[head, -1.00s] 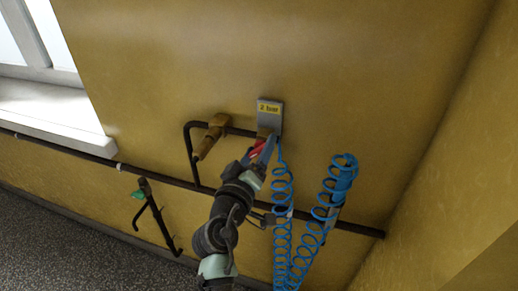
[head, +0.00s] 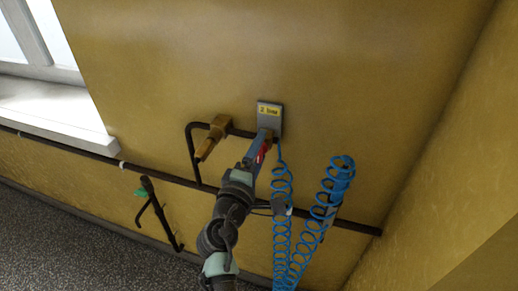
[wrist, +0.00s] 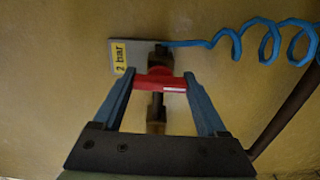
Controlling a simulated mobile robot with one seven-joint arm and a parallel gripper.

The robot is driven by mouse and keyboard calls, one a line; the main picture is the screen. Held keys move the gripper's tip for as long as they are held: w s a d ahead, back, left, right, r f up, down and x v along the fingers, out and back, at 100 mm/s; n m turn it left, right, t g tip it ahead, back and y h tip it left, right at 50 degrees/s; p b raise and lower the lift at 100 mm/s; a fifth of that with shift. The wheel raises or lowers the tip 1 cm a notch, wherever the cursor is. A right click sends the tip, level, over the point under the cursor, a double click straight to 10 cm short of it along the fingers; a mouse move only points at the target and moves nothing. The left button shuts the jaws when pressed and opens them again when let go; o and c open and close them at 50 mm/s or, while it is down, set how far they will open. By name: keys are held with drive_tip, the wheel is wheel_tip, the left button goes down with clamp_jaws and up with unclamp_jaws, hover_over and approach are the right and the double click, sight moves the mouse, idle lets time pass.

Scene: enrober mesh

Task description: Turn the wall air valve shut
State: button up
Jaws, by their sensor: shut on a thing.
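The air valve's red handle (wrist: 174,84) lies between my gripper's two blue-grey fingers (wrist: 160,86) in the wrist view. The handle spans from finger to finger, across the dark pipe (wrist: 157,106). The brass-brown valve body (wrist: 160,56) sits just beyond it, against the grey plate with the yellow "2 bar" label (wrist: 120,60). In the head view, my gripper (head: 264,142) is at the valve below the "2 bar" plate (head: 275,122). A bit of the red handle (head: 262,153) shows there; the fingers hide most of the valve.
A brass-coloured fitting (head: 213,138) is left of the valve on the pipe. Blue coiled hoses (head: 283,220) hang just right of my arm. A long dark wall pipe (head: 75,158) runs below. A green-handled fitting (head: 140,193) is lower left.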

drive_tip(key=shift+n, duration=0.3)
drive_tip(key=o, duration=1.3)
drive_tip(key=v, duration=1.3)
drive_tip(key=shift+b, duration=0.4)
